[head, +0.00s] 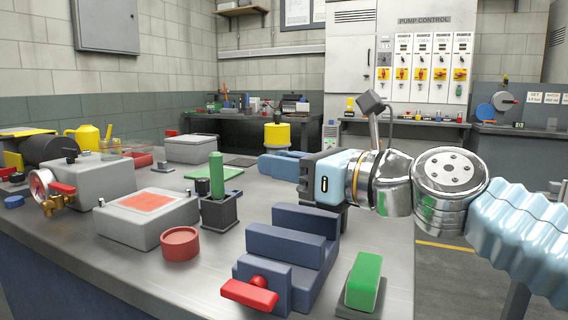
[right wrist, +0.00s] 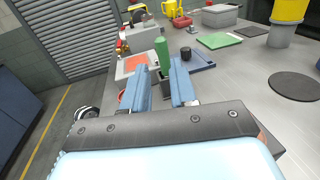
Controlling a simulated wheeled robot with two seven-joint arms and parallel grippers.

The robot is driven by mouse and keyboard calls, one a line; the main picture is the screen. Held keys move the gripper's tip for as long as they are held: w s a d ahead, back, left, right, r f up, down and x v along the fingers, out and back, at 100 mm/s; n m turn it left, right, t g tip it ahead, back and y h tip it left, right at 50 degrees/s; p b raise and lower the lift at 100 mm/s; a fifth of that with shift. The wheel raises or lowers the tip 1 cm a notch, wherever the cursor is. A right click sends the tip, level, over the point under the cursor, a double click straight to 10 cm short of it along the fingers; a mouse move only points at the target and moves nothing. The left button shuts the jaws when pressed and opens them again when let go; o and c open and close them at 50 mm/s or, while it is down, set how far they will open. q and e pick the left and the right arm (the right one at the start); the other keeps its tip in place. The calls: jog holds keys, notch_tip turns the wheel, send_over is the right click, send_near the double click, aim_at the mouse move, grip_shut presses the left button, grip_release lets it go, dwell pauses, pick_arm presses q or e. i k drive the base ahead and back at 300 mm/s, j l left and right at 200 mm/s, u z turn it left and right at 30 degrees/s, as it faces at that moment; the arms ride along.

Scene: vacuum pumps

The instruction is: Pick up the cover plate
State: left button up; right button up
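I cannot tell for certain which part is the cover plate. A grey block with an orange face on top (head: 148,214) stands on the bench at the left front; it also shows in the right wrist view (right wrist: 133,64). A flat green plate (head: 205,172) lies further back, also in the right wrist view (right wrist: 218,41). My right gripper (head: 270,162) is above the bench, right of the green-handled tool. In the right wrist view its blue fingers (right wrist: 164,75) are apart with nothing seen held between them. My left gripper is not in view.
A green-handled tool (head: 217,175) stands upright in a dark holder (head: 219,212). A red cup (head: 180,244), a blue vise (head: 290,240) and a green-topped block (head: 363,283) are in front. A grey pump body with a gauge (head: 88,182) is at left. A yellow container (head: 277,135) stands behind.

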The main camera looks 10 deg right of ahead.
aim_at(201, 188)
jog(key=k+l, duration=0.35)
jog(key=l, duration=0.15)
jog(key=k+l, duration=0.4)
jog(key=l, duration=0.1)
